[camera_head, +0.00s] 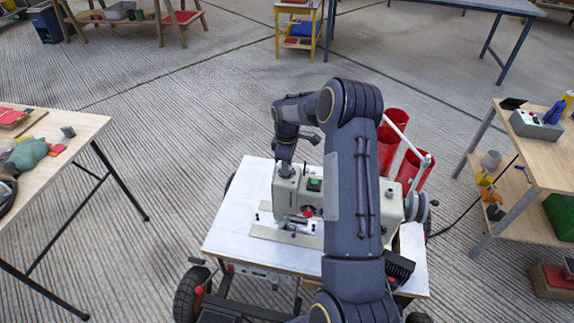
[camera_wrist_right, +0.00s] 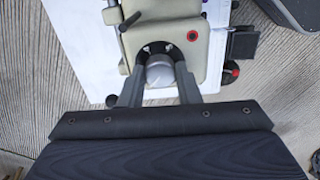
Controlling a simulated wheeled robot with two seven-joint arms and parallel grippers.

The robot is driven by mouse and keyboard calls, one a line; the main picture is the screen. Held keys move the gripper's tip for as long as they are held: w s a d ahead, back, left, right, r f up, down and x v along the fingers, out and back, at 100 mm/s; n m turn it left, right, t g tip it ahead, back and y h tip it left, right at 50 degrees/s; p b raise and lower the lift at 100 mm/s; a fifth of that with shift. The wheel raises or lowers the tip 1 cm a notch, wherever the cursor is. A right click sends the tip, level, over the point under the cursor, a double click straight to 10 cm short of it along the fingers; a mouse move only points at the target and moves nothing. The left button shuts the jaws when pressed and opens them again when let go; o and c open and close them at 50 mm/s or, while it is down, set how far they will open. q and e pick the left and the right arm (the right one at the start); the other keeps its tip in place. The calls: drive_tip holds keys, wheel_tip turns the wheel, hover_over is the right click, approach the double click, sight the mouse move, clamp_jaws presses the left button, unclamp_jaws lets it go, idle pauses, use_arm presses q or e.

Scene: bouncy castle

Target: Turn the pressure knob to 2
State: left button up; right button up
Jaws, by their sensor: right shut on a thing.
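A cream sewing machine (camera_head: 345,199) stands on a white-topped wheeled table, partly hidden by my right arm. My right gripper (camera_wrist_right: 160,68) is at the machine, with its two fingers on either side of a round grey knob (camera_wrist_right: 160,75). The fingers are shut on the knob. In the head view my right gripper (camera_head: 285,168) is at the top left end of the machine, and the knob is hidden there. No number on the knob can be read. My left gripper is not in view.
The white tabletop (camera_head: 232,225) has bare room left of the machine. Red cylinders (camera_head: 393,130) stand behind it. A wooden table (camera_head: 80,128) with several items is at the left, and a workbench (camera_head: 540,165) with a control box is at the right.

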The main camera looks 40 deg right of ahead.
drive_tip(key=shift+n, duration=1.5)
drive_tip(key=o, duration=1)
wheel_tip(320, 180, up, 8)
drive_tip(key=shift+f, duration=0.25)
drive_tip(key=shift+r, duration=0.2)
